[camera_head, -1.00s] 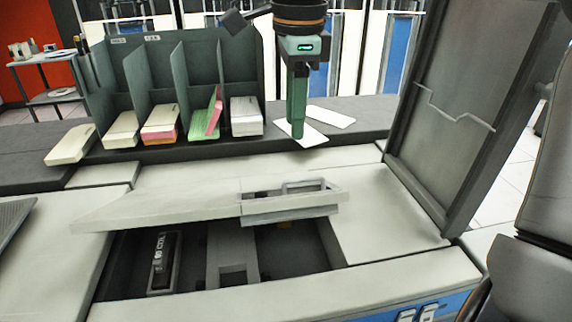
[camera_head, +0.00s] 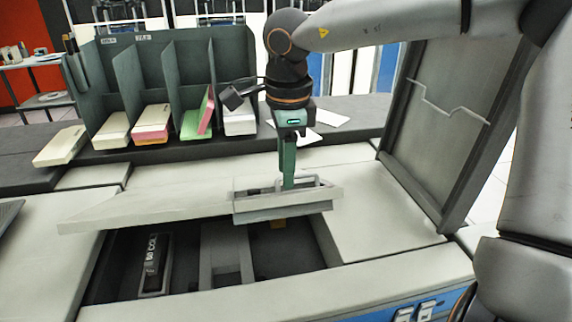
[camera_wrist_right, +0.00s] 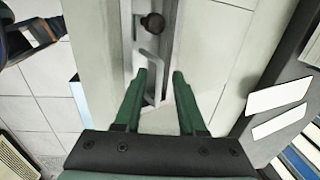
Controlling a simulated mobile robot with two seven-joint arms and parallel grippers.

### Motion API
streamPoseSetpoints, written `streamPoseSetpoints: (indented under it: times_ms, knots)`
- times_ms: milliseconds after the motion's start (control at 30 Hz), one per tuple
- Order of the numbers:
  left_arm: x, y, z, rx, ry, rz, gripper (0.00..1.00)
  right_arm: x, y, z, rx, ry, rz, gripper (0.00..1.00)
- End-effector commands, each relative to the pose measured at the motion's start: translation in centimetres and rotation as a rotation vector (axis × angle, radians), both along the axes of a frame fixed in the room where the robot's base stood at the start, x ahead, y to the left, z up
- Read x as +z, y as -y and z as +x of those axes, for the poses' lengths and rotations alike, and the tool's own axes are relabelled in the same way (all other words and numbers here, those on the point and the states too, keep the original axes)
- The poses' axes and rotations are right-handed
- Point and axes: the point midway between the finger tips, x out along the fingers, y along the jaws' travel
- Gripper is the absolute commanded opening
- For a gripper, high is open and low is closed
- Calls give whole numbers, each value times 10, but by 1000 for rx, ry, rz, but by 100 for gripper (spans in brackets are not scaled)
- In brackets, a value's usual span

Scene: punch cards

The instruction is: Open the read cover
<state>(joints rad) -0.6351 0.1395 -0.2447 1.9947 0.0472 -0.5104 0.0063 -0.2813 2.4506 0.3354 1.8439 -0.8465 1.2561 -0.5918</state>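A long pale cover (camera_head: 150,202) lies tilted over an open dark bay in the machine. A grey frame-like handle (camera_head: 250,206) is set at its right end. My right gripper (camera_head: 288,184) points down at the handle, with its fingertips at the frame's opening. In the right wrist view the two green fingers (camera_wrist_right: 159,74) are apart, with part of the grey handle (camera_wrist_right: 151,88) between them. I cannot tell whether they touch it. My left gripper is not in view.
Inside the bay (camera_head: 110,285) is a black labelled part (camera_head: 153,262). A dark panel (camera_head: 430,130) stands raised at the right. A card rack (camera_head: 150,75) with several card stacks stands behind. White cards (camera_head: 328,119) lie on the rear shelf.

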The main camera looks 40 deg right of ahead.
Motion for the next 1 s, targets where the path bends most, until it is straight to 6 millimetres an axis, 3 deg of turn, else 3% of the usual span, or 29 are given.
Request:
streamPoseSetpoints:
  times_ms: [33,333,1000]
  knots:
    - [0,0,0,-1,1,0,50,0,0,0,0,0,0,33]
    - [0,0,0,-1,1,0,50,0,0,0,0,0,0,0]
    - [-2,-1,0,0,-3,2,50,1,0,0,0,1,0,0]
